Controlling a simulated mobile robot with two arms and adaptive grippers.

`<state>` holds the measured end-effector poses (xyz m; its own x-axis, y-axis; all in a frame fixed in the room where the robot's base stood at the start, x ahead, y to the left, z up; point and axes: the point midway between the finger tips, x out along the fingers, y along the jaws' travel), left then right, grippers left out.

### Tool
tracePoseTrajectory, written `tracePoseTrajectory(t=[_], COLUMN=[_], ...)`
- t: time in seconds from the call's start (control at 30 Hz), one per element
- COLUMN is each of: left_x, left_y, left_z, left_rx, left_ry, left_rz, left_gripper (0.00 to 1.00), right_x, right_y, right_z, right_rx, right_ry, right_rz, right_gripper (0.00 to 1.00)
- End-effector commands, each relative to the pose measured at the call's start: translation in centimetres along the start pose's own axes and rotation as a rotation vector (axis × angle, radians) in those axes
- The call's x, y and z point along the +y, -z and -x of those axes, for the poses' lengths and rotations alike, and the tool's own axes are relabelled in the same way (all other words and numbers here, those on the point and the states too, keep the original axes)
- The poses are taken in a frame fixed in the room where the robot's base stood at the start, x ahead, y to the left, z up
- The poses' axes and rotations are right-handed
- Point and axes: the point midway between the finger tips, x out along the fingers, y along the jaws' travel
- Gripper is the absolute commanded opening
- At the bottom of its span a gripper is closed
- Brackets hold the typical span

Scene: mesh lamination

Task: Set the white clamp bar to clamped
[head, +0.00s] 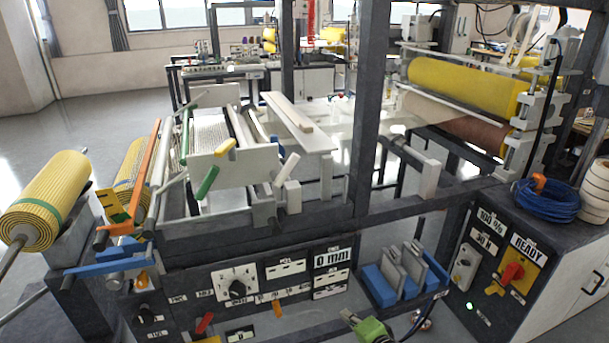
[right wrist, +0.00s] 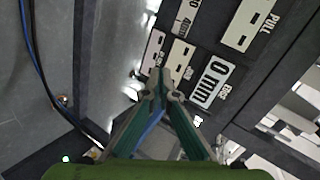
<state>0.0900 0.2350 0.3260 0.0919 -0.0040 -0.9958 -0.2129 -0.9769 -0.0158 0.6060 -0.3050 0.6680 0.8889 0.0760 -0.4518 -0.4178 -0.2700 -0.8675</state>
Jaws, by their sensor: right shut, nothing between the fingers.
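A white lever (head: 286,169) stands tilted up to the right at the right end of the roller frame in the head view. My right gripper (head: 348,315) is low at the bottom of the head view, well below and apart from these levers. In the right wrist view its fingertips (right wrist: 161,78) meet, shut and empty, in front of the dark panel. My left gripper is not in view.
The control panel (head: 210,283) and a blue holder with grey plates (head: 381,287) lie near my right gripper. A dark upright post (head: 367,110) rises right of the frame.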

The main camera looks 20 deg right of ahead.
Motion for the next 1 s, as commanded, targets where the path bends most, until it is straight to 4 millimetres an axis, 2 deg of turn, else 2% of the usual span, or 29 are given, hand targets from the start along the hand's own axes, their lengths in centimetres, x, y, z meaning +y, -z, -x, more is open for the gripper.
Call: tracePoseTrajectory(t=[0.03, 0.07, 0.1, 0.2, 0.3, 0.4, 0.5, 0.6, 1.0], left_x=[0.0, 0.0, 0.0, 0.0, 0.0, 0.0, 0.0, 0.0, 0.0], left_y=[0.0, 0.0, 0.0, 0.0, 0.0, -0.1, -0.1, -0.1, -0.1], left_z=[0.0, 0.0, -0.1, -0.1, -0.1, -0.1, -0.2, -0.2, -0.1], left_rx=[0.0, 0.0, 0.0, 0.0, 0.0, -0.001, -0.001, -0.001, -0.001], left_ry=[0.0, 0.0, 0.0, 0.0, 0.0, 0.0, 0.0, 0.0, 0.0], left_rz=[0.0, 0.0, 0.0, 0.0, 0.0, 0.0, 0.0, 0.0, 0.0], left_gripper=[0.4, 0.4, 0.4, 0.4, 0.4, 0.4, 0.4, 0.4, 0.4], right_x=[-4.9, -7.5, -11.0, -19.0, -25.6, -30.3, -33.2, -34.6, -35.0], right_y=[1.5, 2.1, 2.9, 4.5, 5.5, 6.0, 6.1, 6.2, 6.2], right_z=[0.0, 0.1, 0.5, 2.1, 4.3, 6.5, 8.0, 8.9, 8.9], right_rx=[0.006, 0.003, -0.006, -0.051, -0.116, -0.182, -0.232, -0.26, -0.265], right_ry=[0.083, 0.128, 0.188, 0.326, 0.437, 0.515, 0.56, 0.582, 0.586], right_rz=[-0.089, -0.148, -0.225, -0.405, -0.555, -0.664, -0.735, -0.77, -0.779], right_gripper=[0.0, 0.0, 0.0, 0.0, 0.0, 0.0, 0.0, 0.0, 0.0])
